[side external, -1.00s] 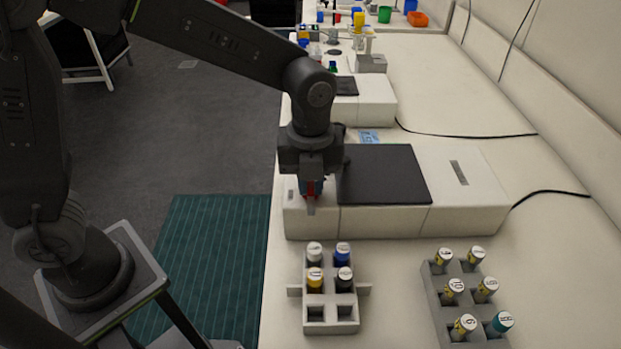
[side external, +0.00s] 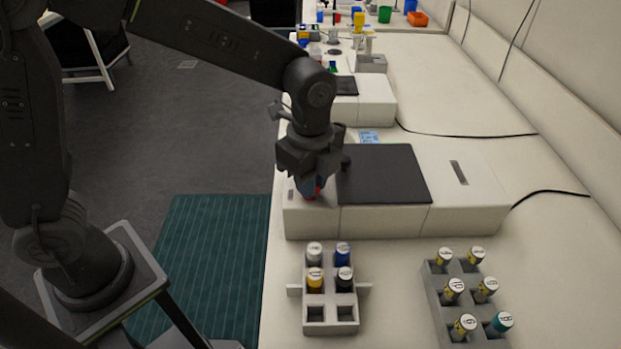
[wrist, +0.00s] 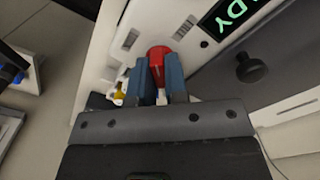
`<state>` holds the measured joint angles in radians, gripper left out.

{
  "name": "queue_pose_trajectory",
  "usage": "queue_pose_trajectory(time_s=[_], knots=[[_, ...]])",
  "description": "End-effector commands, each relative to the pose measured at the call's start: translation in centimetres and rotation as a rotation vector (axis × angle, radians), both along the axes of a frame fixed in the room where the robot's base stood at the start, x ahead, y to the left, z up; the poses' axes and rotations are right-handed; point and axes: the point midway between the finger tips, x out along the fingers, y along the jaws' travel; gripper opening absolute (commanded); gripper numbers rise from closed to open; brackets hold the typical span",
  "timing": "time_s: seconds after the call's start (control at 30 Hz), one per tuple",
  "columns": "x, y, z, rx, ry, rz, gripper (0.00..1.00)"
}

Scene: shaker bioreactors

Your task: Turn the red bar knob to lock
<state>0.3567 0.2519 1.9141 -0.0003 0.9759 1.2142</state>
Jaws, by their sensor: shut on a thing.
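The red bar knob (wrist: 158,56) sits on the white panel of the near shaker (side external: 385,220). In the wrist view it lies between the two blue-grey fingers of my gripper (wrist: 164,82), which is shut on it. Part of the knob is hidden by the fingers.
A grey rack (side external: 318,327) with several capped tubes stands in front of the shaker. Another tube rack (side external: 435,293) stands to the right. A dark round knob (wrist: 251,67) shows right of my gripper in the wrist view. A second shaker (side external: 377,100) stands behind.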

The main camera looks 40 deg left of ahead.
Motion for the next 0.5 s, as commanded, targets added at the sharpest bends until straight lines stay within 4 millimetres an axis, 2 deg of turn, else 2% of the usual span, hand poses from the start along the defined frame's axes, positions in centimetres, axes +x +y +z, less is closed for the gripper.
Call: queue_pose_trajectory(time_s=[0.5], knots=[[0.03, 0.00, 0.11, -0.001, -0.002, 0.481, 0.00]])
